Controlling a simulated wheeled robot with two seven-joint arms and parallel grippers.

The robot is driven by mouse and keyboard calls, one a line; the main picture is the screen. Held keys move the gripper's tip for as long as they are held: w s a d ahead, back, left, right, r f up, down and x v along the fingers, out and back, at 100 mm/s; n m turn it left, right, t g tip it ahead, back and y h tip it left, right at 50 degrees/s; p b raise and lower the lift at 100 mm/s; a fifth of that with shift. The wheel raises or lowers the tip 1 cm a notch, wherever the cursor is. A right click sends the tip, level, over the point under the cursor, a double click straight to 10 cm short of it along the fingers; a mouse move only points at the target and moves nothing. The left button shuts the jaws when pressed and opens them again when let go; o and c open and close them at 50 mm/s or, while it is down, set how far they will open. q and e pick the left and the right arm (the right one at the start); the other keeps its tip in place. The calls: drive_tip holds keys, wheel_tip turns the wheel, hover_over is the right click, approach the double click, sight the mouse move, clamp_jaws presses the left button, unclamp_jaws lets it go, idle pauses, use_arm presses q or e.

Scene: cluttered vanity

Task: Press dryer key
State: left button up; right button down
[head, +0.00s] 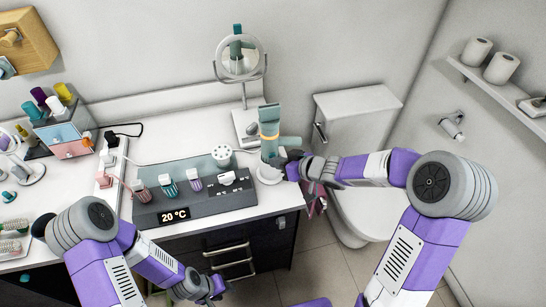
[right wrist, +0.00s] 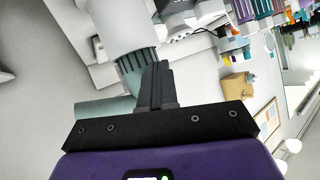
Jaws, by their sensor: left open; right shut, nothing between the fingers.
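The hair dryer (head: 269,128), teal with an orange band, stands near the right end of the counter. In the right wrist view its pale barrel (right wrist: 112,25) with dark vent slits fills the upper left, and a teal part (right wrist: 105,107) extends left. My right gripper (head: 284,160) is shut and empty, close beside the dryer's lower part. In the right wrist view its shut fingers (right wrist: 156,82) overlap the vented end; I cannot tell whether they touch. No key is clearly visible on the dryer. My left gripper (head: 217,287) is open and empty, low in front of the drawers.
A grey panel reading 20 °C (head: 172,217) with several small coloured items lies left of the dryer. A round mirror (head: 240,58) stands behind. A toilet (head: 360,105) is to the right. The left counter is cluttered.

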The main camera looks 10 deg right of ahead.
idle(0.4)
drive_tip(key=shift+s, duration=0.9)
drive_tip(key=s, duration=0.5)
drive_tip(key=shift+d, duration=0.1)
drive_tip(key=shift+f, duration=0.1)
idle(0.5)
